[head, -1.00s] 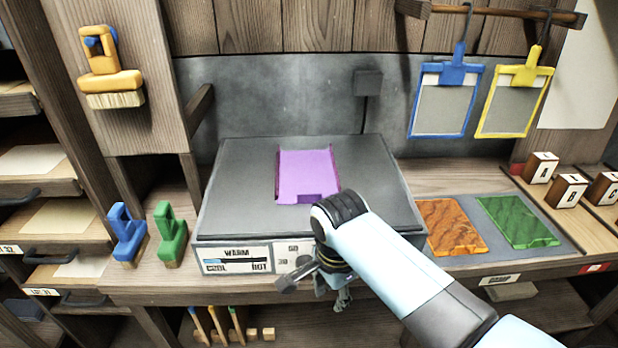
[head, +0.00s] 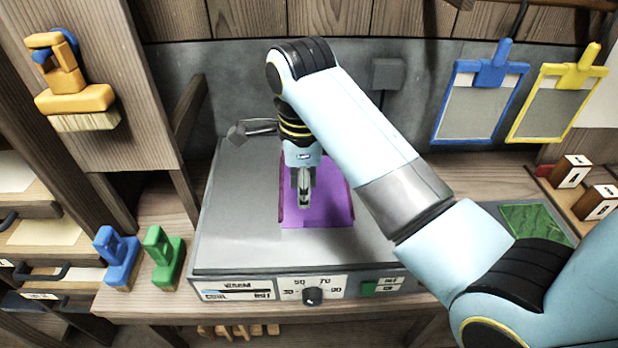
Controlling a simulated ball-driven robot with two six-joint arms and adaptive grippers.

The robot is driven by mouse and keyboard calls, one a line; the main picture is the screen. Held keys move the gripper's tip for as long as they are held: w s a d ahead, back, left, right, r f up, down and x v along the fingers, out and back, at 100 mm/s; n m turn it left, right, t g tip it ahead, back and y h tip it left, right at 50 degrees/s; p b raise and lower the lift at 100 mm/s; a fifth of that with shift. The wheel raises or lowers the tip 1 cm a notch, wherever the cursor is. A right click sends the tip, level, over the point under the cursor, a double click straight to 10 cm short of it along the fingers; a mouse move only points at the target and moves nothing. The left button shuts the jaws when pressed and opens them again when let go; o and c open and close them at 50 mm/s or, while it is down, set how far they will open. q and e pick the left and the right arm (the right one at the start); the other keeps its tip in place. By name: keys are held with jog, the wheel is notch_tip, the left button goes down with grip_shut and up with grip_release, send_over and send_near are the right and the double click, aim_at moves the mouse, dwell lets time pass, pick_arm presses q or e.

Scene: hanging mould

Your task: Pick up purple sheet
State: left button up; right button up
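The purple sheet (head: 328,205) lies flat on the grey top of the warming plate (head: 235,225). My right gripper (head: 304,205) points down over the middle of the sheet, and its arm comes in from the right. Its fingers look close together, but I cannot tell whether they are open or shut, or whether they touch the sheet. The gripper and wrist hide part of the sheet. My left gripper is not in view.
A blue brush (head: 117,257) and a green brush (head: 163,257) stand left of the plate. A blue frame (head: 480,100) and a yellow frame (head: 556,98) hang at the upper right. A green sheet (head: 530,222) lies right, partly behind my arm. The plate's left side is clear.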

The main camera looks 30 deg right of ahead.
aim_at(308, 219)
jog(key=f, duration=0.3)
jog(key=shift+s+f, duration=0.3)
jog(key=shift+w+d+f, duration=0.1)
jog(key=shift+w+f, duration=0.05)
jog(key=shift+f, duration=0.15)
jog(key=f, duration=0.1)
jog(key=f+p, duration=0.1)
jog(key=f, duration=0.2)
jog(key=shift+w+d+f, duration=0.2)
jog(key=shift+d, duration=0.2)
jog(key=shift+f, duration=0.25)
jog(key=shift+c, duration=0.7)
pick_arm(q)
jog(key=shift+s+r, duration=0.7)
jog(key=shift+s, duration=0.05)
pick_arm(e)
grip_shut()
